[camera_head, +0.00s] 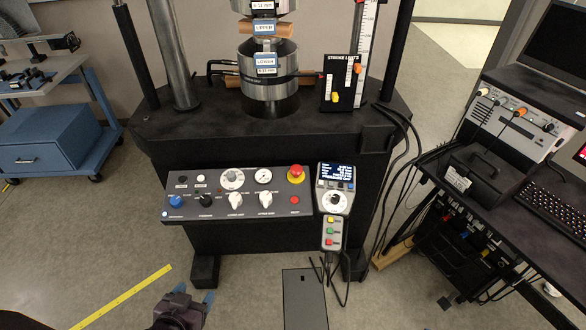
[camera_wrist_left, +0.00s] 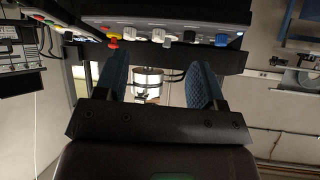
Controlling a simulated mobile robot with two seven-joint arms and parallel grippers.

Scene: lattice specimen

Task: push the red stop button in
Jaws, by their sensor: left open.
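The red stop button (camera_head: 296,171) is a mushroom head on a yellow collar at the top right of the sloped control panel (camera_head: 220,213). It also shows in the left wrist view (camera_wrist_left: 113,44), where the panel appears inverted along the top. My left gripper (camera_head: 187,294) is low at the bottom of the head view, in front of and below the panel, apart from the button. In the left wrist view its two blue fingers are spread wide with nothing between them (camera_wrist_left: 158,78). My right gripper is not in view.
Blue, black and white knobs (camera_head: 236,199) and a small red button (camera_head: 294,200) share the panel. A pendant (camera_head: 333,200) with a screen and coloured buttons stands just right of it. The test machine rises behind. A desk (camera_head: 500,230) is at right. Floor in front is mostly open.

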